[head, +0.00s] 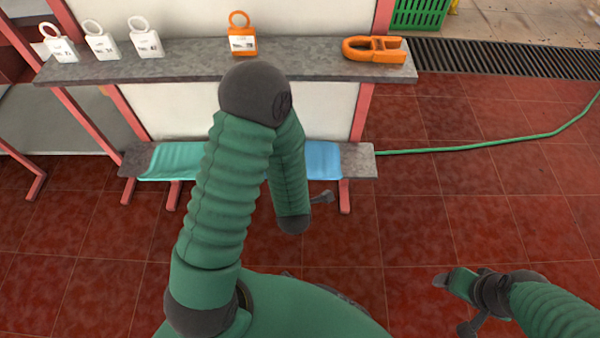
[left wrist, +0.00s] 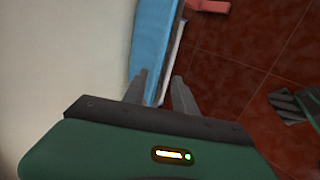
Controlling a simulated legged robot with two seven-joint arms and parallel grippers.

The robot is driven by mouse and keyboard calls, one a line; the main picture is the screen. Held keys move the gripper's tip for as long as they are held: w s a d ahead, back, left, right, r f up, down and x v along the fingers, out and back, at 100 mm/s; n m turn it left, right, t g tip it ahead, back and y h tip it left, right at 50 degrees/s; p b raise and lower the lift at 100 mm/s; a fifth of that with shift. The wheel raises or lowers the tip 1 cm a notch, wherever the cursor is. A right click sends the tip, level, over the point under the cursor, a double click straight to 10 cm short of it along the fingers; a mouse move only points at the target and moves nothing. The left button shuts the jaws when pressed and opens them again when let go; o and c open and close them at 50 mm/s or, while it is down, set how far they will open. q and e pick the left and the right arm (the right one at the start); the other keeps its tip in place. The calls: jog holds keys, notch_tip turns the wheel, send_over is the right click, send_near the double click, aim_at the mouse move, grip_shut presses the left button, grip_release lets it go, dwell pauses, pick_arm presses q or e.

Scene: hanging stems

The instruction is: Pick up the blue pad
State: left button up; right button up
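The blue pad (head: 323,160) lies on the right part of the low grey shelf, partly hidden by my left arm in the head view. In the left wrist view the blue pad (left wrist: 150,45) runs down from the top, with its near end between my left gripper's fingers (left wrist: 160,88). The two fingers are apart, at the pad's edge; I cannot tell if either touches it. In the head view the left fingers are mostly hidden behind my arm. My right gripper (head: 447,281) is over the floor at lower right, away from the shelf; its opening is unclear.
A teal pad (head: 172,160) lies on the left of the low shelf (head: 361,161). The upper shelf (head: 180,68) above holds white tags (head: 101,42), an orange tag (head: 242,38) and an orange clip (head: 374,50). A green hose (head: 480,149) crosses the clear red-tiled floor.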

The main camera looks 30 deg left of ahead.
pick_arm(q)
jog(key=b+x, duration=0.9)
jog(key=x, duration=0.1)
jog(key=shift+w+f, duration=0.15)
jog(key=shift+f, duration=0.15)
jog(key=shift+w+a, duration=0.1)
jog(key=shift+w, duration=0.05)
grip_shut()
